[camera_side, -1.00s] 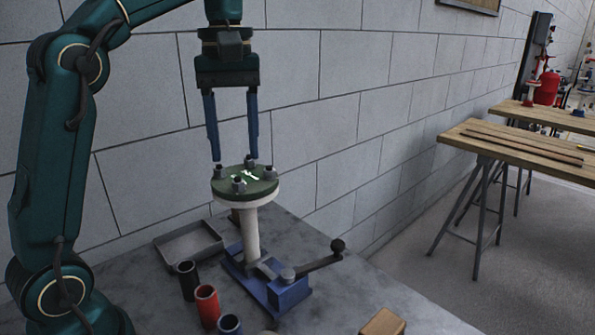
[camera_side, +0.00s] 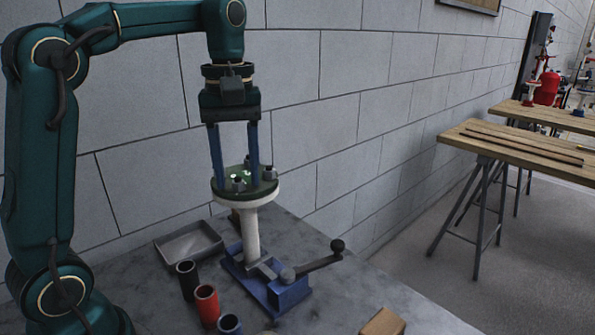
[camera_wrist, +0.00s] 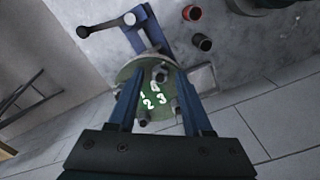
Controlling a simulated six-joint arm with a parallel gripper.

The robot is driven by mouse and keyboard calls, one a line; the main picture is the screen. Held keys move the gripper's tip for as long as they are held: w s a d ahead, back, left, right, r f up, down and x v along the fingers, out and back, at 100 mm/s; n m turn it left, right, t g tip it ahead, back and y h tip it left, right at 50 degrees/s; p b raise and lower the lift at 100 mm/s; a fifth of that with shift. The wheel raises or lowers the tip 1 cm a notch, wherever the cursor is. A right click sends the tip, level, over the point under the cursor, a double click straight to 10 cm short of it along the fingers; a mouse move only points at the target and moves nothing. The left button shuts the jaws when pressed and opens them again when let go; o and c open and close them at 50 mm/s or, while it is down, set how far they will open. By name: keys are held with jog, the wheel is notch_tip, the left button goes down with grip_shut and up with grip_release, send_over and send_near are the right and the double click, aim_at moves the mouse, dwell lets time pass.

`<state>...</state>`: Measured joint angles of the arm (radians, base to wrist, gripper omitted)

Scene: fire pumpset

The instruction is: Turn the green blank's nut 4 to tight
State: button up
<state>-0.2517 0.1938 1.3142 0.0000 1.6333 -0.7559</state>
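The green blank (camera_side: 262,188) is a round disc on a white flanged post held in a blue vise (camera_side: 285,290). Several grey nuts stand on it. The wrist view shows the green blank (camera_wrist: 124,72) with white numbers 1 to 4; the nut by the 4 (camera_wrist: 161,76) is nearest the vise. A nut (camera_side: 238,184) at the blank's front edge shows in the side view. My gripper (camera_side: 236,180) points straight down with its blue fingers apart, tips at about the disc's height. The wrist view shows both fingers (camera_wrist: 158,78) spread on either side of the numbers. I see nothing clamped.
The vise handle (camera_side: 320,264) sticks out to the right. An open grey tray (camera_side: 190,245) lies left of the vise. A wooden block (camera_side: 383,325) lies at front right.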

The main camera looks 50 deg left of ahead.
grip_shut()
jog(key=shift+m, duration=0.4)
jog(key=m, duration=0.6)
jog(key=shift+m, duration=0.4)
jog(key=m, duration=0.6)
jog(key=shift+m, duration=0.4)
jog(key=shift+o, duration=1.3)
grip_release()
